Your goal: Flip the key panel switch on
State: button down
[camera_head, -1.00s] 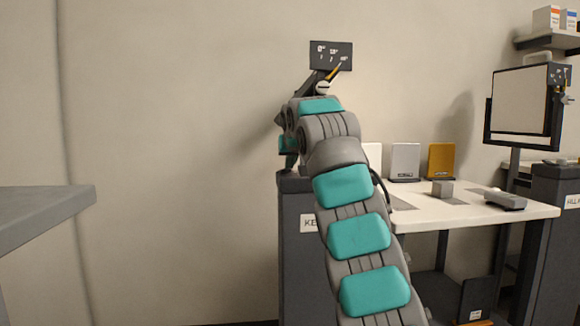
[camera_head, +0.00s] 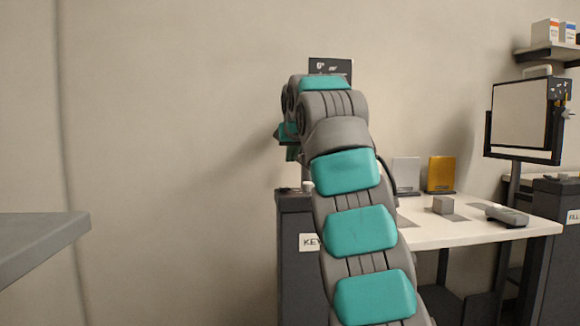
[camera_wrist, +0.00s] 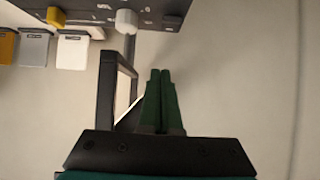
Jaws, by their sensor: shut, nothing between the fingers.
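The key panel (camera_head: 330,65) is a small dark board with white markings against the wall. My arm covers its lower part in the head view. In the wrist view its dark face (camera_wrist: 160,14) runs along the top edge, with a white knob (camera_wrist: 127,20) and a yellow lever (camera_wrist: 56,17) sticking out from it. I cannot tell the switch position. My gripper (camera_wrist: 160,74) has green fingers held together, empty. In the wrist view the tips are below and right of the white knob, apart from it.
A dark frame (camera_wrist: 106,90) stands close left of my fingers. A dark pedestal (camera_head: 297,275) labelled KEY is beside a white table (camera_head: 440,232) with a grey block (camera_head: 443,205) and a yellow box (camera_head: 440,174). A grey tabletop (camera_head: 40,240) is at left.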

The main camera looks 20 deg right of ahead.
jog(key=shift+w+r+p+v, duration=0.1)
jog(key=shift+r+p+v, duration=0.05)
jog(key=shift+v, duration=0.7)
jog(key=shift+w+r+p+v, duration=0.1)
jog(key=shift+r+v, duration=0.1)
jog(key=shift+v, duration=0.7)
jog(key=shift+w+r+p+v, duration=0.1)
jog(key=shift+r+p+v, duration=0.05)
jog(key=shift+v, duration=0.7)
jog(key=shift+d, duration=0.1)
jog(key=shift+f, duration=0.1)
jog(key=s+a+f+g+y, duration=0.1)
jog(key=s+a+f+g, duration=0.15)
jog(key=s+f, duration=0.4)
jog(key=s+a+f+g+y, duration=0.15)
jog(key=s+a+f, duration=0.25)
jog(key=f, duration=0.6)
jog(key=s+a+f+g, duration=0.35)
jog(key=s+f, duration=0.25)
jog(key=f, duration=0.2)
jog(key=s+a+f+n+g, duration=0.1)
jog(key=s+a+f, duration=0.3)
jog(key=s+f, duration=0.7)
jog(key=s+a+f+n+g, duration=0.2)
jog(key=s+a+f+g, duration=0.2)
jog(key=s+f, duration=0.8)
jog(key=s, duration=0.6)
jog(key=shift+y, duration=0.35)
jog(key=shift+s+a, duration=0.1)
